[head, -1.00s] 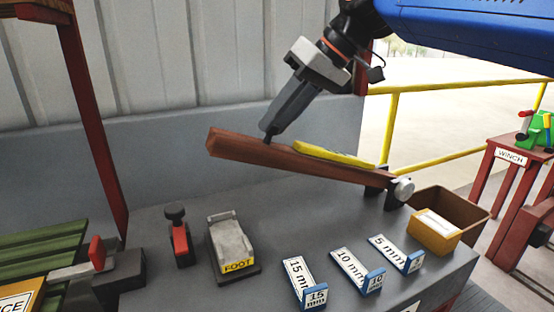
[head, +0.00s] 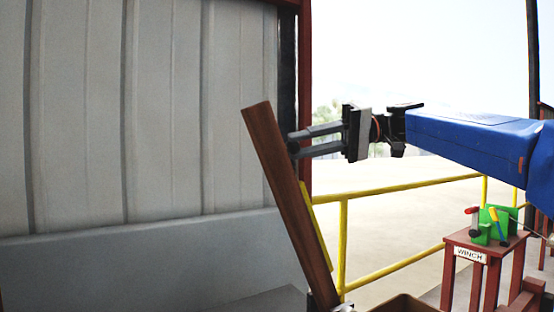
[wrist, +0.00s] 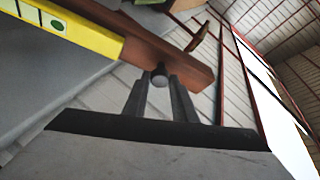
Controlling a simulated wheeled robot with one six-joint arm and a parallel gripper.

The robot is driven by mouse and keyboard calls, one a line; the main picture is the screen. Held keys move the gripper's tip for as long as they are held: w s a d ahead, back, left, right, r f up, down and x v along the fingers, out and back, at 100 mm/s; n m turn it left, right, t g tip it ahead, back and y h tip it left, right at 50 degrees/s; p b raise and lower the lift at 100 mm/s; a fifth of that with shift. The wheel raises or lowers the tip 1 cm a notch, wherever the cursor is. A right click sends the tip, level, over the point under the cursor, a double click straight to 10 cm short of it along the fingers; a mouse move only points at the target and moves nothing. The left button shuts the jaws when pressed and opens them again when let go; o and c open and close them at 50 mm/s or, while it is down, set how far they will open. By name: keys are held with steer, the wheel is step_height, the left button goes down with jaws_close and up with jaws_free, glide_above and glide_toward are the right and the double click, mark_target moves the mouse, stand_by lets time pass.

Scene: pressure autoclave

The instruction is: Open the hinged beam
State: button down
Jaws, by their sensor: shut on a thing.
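The hinged beam (head: 289,205) is a long reddish-brown bar. In the head view it stands steeply raised, leaning to the left, with its lower end near the bottom edge. My gripper (head: 293,146) comes from the right and is at the beam's upper part. A yellow strip (wrist: 75,25) with green marks runs along the beam. The hinge is mostly hidden at the bottom of the head view.
A yellow railing (head: 400,187) stands behind on the right. A red table (head: 485,240) marked WINCH holds a green device (head: 497,225). A grey panelled wall (head: 120,120) fills the left. The edge of a brown box (head: 403,304) shows at the bottom.

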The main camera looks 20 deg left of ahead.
steer(key=w+d+g+y, duration=0.1)
steer(key=w+d, duration=0.3)
steer(key=w, duration=0.2)
steer(key=shift+d+r+m+y, duration=0.3)
steer(key=shift+d+r, duration=0.1)
steer(key=shift+r, duration=0.05)
steer(key=c, duration=1.5)
jaws_free()
steer(key=v, duration=1.2)
steer(key=shift+f, duration=0.1)
